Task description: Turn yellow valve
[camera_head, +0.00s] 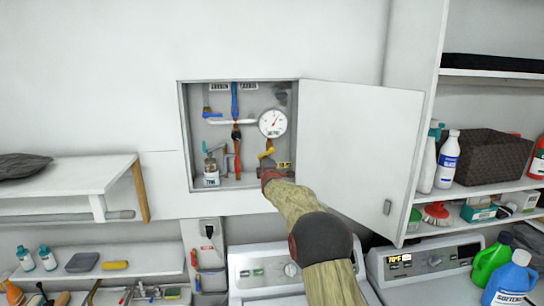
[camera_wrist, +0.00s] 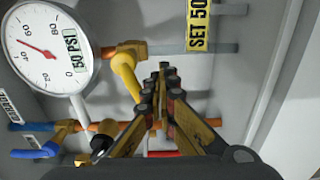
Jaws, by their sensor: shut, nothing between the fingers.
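The yellow valve (camera_wrist: 126,76) has a curved yellow lever on a brass fitting, in the upper middle of the wrist view. In the head view the yellow valve (camera_head: 267,151) sits below the gauge inside the open wall cabinet. My gripper (camera_wrist: 164,72) is shut and empty. Its fingertips are just right of the yellow lever in the wrist view; I cannot tell whether they touch it. In the head view my gripper (camera_head: 270,175) reaches the lower right of the cabinet opening, and my arm hides part of that corner.
A round pressure gauge (camera_head: 272,123) is above the valve. A blue lever (camera_wrist: 37,153), pipes and a "SET 50" label (camera_wrist: 199,24) are close by. The cabinet door (camera_head: 360,145) stands open to the right of my arm. Washing machines stand below.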

